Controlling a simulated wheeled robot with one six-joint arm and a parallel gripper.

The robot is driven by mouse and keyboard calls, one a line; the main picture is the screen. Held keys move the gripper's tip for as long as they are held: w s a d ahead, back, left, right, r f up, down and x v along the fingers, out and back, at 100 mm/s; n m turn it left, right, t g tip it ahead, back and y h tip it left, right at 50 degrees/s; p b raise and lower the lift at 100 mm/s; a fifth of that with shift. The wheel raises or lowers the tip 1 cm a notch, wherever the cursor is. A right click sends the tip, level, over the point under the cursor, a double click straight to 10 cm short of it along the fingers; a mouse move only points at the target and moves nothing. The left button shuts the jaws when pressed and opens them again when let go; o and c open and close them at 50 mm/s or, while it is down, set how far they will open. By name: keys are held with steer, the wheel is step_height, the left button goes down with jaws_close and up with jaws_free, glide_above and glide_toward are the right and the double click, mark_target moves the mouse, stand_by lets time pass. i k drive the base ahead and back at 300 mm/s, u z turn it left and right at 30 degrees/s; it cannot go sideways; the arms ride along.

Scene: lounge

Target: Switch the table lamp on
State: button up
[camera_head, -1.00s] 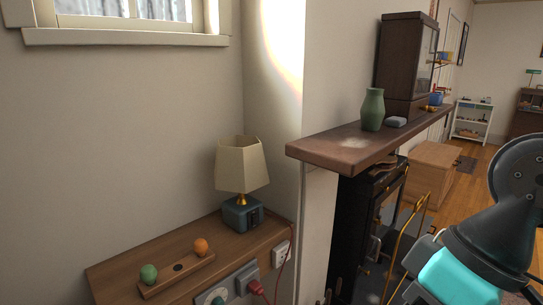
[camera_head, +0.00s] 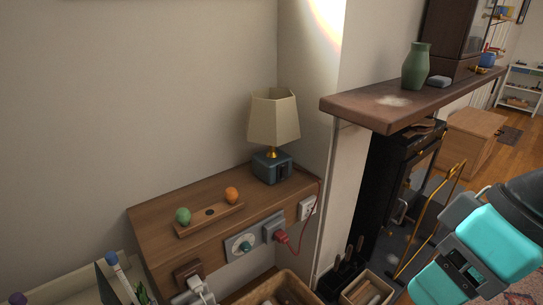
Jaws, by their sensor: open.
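The table lamp (camera_head: 273,118) stands upright at the right end of a wooden wall shelf (camera_head: 150,222). It has a cream shade, a short brass neck and a blue-grey box base (camera_head: 266,168). A small dark part, perhaps the switch, shows on the base's front right (camera_head: 284,171). The shade shows no clear glow. Teal and dark parts of my arm fill the lower right, apart from the lamp. My gripper's fingertips are not in view.
A wooden holder (camera_head: 207,222) with a green ball and an orange ball sits left of the lamp. A dark mantel (camera_head: 360,108) with a green vase (camera_head: 416,67) juts out at right above a black stove (camera_head: 392,190). Baskets (camera_head: 250,293) stand below the shelf.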

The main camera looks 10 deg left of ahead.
mark_target(284, 171)
steer(key=z, duration=1.05)
steer(key=i, duration=0.85)
steer(key=u, duration=0.9)
